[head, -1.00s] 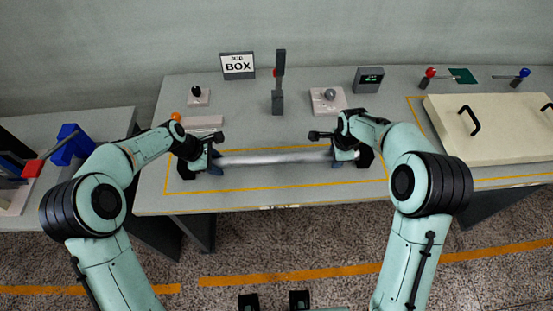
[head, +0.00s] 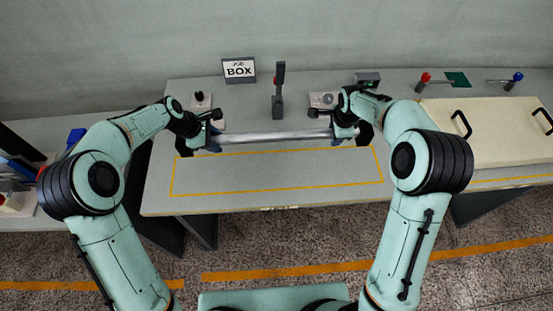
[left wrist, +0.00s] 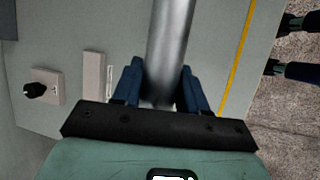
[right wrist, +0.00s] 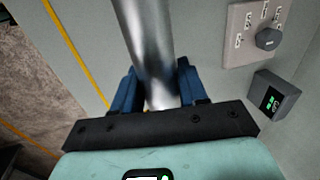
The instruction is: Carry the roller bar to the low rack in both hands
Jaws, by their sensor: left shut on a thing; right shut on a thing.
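The roller bar (head: 275,138) is a shiny metal cylinder, held roughly level across the table in the head view. My left gripper (head: 208,142) is shut on its left end, and my right gripper (head: 342,137) is shut on its right end. In the left wrist view the bar (left wrist: 168,50) runs between the blue fingers (left wrist: 160,90). In the right wrist view the bar (right wrist: 147,45) also lies between the blue fingers (right wrist: 157,90). The bar appears raised above the table, beyond the yellow-outlined area. I cannot identify the low rack in these frames.
The table (head: 270,196) has an empty yellow-outlined area in front of the bar. A cream lid with black handles (head: 490,135) is at right. A blue-topped device (head: 75,138) is at left.

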